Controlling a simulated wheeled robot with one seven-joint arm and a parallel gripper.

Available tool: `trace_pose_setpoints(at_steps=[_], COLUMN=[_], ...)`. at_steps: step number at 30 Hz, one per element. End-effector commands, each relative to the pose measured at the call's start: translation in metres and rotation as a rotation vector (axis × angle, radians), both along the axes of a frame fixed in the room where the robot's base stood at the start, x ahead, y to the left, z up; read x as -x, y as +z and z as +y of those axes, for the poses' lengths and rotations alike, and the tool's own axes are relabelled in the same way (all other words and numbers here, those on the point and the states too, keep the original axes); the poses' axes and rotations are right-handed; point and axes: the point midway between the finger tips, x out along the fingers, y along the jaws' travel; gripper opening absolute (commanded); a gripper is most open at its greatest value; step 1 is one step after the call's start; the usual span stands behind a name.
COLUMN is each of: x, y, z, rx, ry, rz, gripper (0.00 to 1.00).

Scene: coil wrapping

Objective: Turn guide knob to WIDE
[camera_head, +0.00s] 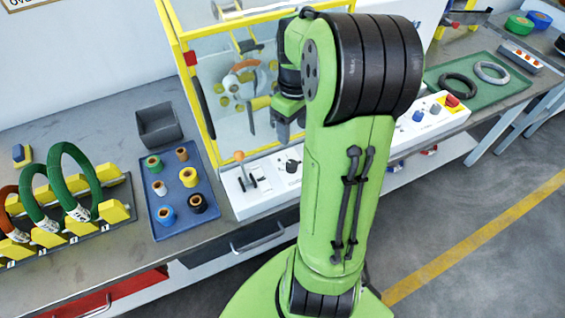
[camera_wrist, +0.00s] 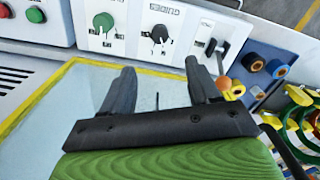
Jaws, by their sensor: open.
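The guide knob (camera_wrist: 159,34) is a dark grey round knob on a white panel, under a "GUIDE" label in the wrist view. Markings surround it, but they are too small to read, and I cannot tell its setting. It also shows in the head view as a small dark knob (camera_head: 292,165). My gripper (camera_wrist: 162,78) is open and empty, its two dark fingers spread and pointing toward the panel. The knob lies beyond the fingertips, roughly between them in the picture, not touched. In the head view my gripper (camera_head: 286,122) is above and behind the knob, partly hidden by my arm.
A green knob (camera_wrist: 103,21) and an orange-ball lever (camera_head: 239,157) flank the guide knob. The yellow-framed clear guard (camera_head: 215,100) stands close by my gripper. A blue tray (camera_head: 172,212) of spools and a rack of coils lie left. A green tray (camera_head: 500,90) lies right.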

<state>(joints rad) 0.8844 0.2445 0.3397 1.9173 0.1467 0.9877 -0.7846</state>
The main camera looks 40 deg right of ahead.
Motion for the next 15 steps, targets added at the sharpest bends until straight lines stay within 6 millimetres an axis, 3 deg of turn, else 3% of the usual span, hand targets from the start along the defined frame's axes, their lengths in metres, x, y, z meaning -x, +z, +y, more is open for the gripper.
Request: trace_pose_setpoints(at_steps=[9,15], x=[0.001,0.001], y=[-0.085,-0.127], z=[0.001,0.001], rx=[-0.005,-0.003], ry=[0.0,-0.001], rz=[0.005,0.004], gripper=[0.61,0.61])
